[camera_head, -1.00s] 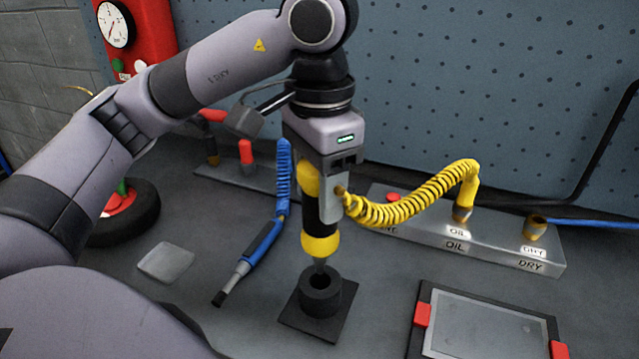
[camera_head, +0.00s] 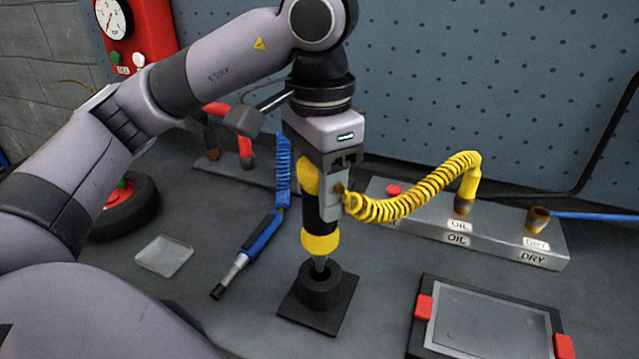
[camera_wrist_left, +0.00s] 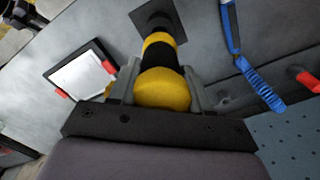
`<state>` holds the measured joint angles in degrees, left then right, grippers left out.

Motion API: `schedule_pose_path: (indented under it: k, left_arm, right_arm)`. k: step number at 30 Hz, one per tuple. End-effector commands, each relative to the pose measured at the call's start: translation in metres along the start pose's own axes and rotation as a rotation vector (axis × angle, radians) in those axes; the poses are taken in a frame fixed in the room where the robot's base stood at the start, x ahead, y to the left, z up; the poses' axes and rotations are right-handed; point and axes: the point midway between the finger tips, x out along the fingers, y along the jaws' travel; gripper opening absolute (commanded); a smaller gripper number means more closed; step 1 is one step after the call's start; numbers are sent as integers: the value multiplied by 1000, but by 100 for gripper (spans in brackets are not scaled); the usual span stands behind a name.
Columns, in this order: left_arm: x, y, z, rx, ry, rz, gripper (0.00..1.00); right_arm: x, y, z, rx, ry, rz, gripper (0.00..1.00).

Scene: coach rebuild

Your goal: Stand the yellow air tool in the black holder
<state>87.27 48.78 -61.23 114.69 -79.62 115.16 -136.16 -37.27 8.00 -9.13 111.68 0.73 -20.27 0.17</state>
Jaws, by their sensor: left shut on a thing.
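The yellow air tool (camera_head: 319,242) has a black middle band and a grey tip. My left gripper (camera_head: 328,195) is shut on its upper part and holds it nearly upright. The tool also shows in the left wrist view (camera_wrist_left: 162,88), between the fingers. The black holder (camera_head: 320,290) is a short cup on a square base plate. The tool's tip is at the holder's mouth; how far it is inside I cannot tell. In the left wrist view the tool hides the cup, and part of the base plate (camera_wrist_left: 150,17) shows. My right gripper is not in view.
A yellow coiled hose (camera_head: 410,202) runs from the tool to the OIL fitting on a grey block (camera_head: 490,241). A blue tool (camera_head: 253,247) on a blue coil lies left of the holder. A framed panel (camera_head: 487,325) lies at right.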

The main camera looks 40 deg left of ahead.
Motion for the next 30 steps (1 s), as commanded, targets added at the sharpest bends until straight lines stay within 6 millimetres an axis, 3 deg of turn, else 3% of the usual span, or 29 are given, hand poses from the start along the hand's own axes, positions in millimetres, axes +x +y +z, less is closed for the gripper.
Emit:
schedule_pose_path:
  k: [30]
  left_arm:
    - [23, 0, 0, 0, 4, 0, 6]
  right_arm:
    - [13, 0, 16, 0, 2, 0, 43]
